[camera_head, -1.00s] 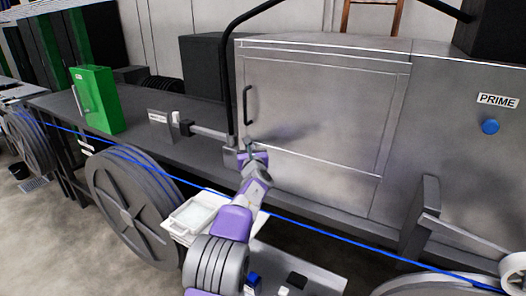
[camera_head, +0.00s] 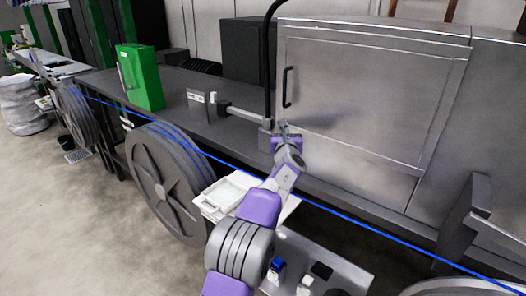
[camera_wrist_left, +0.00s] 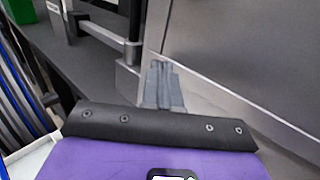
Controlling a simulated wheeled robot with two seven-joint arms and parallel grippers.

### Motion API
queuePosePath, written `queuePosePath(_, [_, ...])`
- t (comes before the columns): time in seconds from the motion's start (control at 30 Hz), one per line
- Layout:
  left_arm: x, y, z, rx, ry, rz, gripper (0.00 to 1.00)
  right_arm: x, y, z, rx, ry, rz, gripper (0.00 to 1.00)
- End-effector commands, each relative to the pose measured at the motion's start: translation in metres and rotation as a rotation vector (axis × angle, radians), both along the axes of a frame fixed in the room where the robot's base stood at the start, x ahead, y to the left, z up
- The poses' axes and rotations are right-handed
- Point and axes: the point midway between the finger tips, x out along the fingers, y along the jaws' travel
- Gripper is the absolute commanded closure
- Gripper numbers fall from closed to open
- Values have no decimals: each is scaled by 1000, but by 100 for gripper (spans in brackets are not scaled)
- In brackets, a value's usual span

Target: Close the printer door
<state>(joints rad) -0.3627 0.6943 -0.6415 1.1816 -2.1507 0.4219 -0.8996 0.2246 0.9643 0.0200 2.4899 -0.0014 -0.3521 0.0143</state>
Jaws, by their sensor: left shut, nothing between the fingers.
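The printer door (camera_head: 375,100) is a large grey metal panel in the front of the metal cabinet in the head view. It looks flush with its frame, with no clear gap visible. Its black handle (camera_head: 287,87) is upright near the left edge. My left gripper (camera_head: 283,126) is just below the handle, by the door's lower left corner. Its fingers are together and hold nothing. In the left wrist view the shut fingers (camera_wrist_left: 160,72) point at the metal casing (camera_wrist_left: 215,62); I cannot tell whether they touch it. My right gripper is not in view.
A black post (camera_head: 268,75) and a grey bar (camera_head: 243,114) stand just left of my gripper. A green box (camera_head: 140,78) is on the dark bench. A blue cable (camera_head: 335,213) runs in front, past a large grey reel (camera_head: 165,185). A white tray (camera_head: 225,195) is below.

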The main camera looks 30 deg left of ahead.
Motion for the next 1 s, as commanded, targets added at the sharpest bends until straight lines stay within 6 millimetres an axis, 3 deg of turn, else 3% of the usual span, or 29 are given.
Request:
queuePosePath(0.03, [-7, 0, -5, -4, -3, -2, 100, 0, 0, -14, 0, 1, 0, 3])
queuePosePath(0.1, [-17, -1, -5, -5, 1, -5, 100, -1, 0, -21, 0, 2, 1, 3])
queuePosePath(0.6, [-95, 13, -4, -6, 6, -6, 100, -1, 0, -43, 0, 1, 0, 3])
queuePosePath(1.0, [-108, 15, -2, -3, 8, -6, 100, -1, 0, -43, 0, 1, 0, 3])
